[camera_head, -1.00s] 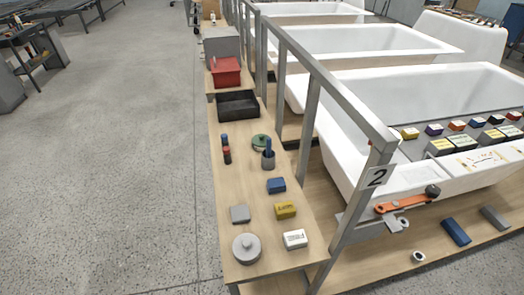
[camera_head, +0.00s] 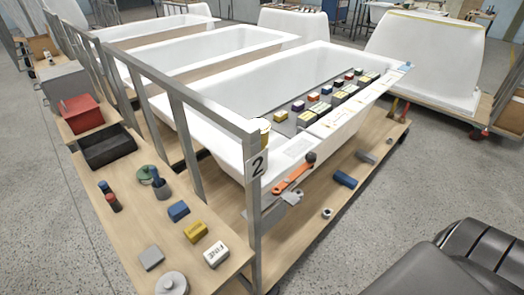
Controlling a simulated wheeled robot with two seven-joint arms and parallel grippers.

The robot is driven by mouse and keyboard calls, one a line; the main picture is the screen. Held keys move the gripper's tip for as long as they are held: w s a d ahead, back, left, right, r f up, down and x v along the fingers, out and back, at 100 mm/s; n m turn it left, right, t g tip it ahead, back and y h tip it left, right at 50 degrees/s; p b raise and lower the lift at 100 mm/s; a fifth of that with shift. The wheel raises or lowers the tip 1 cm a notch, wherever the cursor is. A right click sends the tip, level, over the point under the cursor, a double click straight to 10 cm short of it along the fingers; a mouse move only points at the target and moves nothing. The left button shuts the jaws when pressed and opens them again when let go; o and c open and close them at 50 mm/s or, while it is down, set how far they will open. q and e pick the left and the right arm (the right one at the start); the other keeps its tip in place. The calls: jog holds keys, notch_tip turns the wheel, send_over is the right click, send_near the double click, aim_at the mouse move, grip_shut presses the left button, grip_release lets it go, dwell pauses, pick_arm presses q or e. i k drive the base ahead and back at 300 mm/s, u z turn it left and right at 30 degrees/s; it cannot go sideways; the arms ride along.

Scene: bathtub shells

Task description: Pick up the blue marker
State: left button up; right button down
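On the narrow wooden bench at the left, a small upright cylinder with a blue top (camera_head: 104,187) stands beside a similar one with a red top (camera_head: 114,203). A dark cup (camera_head: 162,192) nearby holds an upright blue stick-like item (camera_head: 156,177). Either blue item could be the blue marker; they are too small to tell. Neither of my grippers is in view.
The bench (camera_head: 138,229) also carries a green round item (camera_head: 147,174), a blue block (camera_head: 178,211), a yellow block (camera_head: 196,232), a white block (camera_head: 216,254), a black tray (camera_head: 107,148) and a red bin (camera_head: 80,114). A metal rail (camera_head: 216,113) separates it from the white bathtub shell (camera_head: 225,150).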

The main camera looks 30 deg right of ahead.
aim_at(155, 172)
jog(key=z, duration=2.1)
jog(key=k, duration=0.5)
jog(key=u, duration=0.75)
